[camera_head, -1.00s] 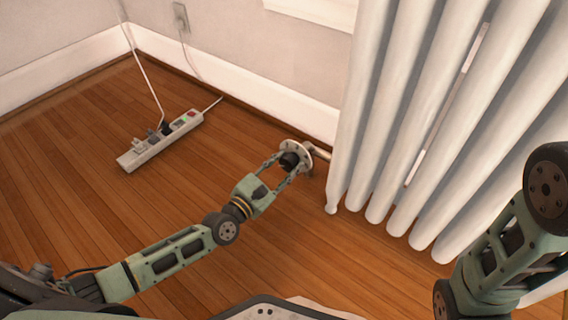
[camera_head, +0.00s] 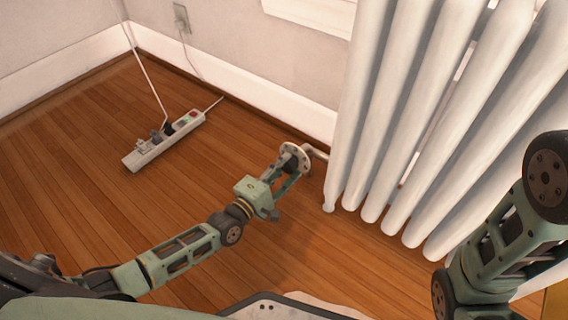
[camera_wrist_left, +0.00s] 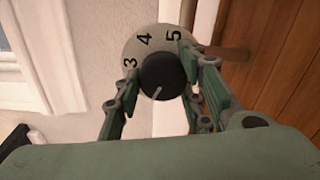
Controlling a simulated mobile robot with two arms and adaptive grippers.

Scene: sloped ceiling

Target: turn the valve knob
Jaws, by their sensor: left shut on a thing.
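The valve knob is black with a pale pointer line and shows in the left wrist view (camera_wrist_left: 162,76). Behind it is a pale round dial (camera_wrist_left: 146,42) with the numbers 3, 4 and 5 visible; the dial also shows in the head view (camera_head: 296,152). The knob sits on the pipe at the radiator's left end. My left gripper (camera_head: 287,168) is shut on the knob, with its fingers on either side of it in the wrist view (camera_wrist_left: 160,90). The knob is mostly hidden by the gripper in the head view. My right arm shows at the right, but its gripper is out of view.
A white radiator (camera_head: 400,110) stands right of the knob. A power strip (camera_head: 165,140) with plugs lies on the wooden floor at the left, its cord running toward the wall outlet (camera_head: 181,17). The floor between strip and gripper is clear.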

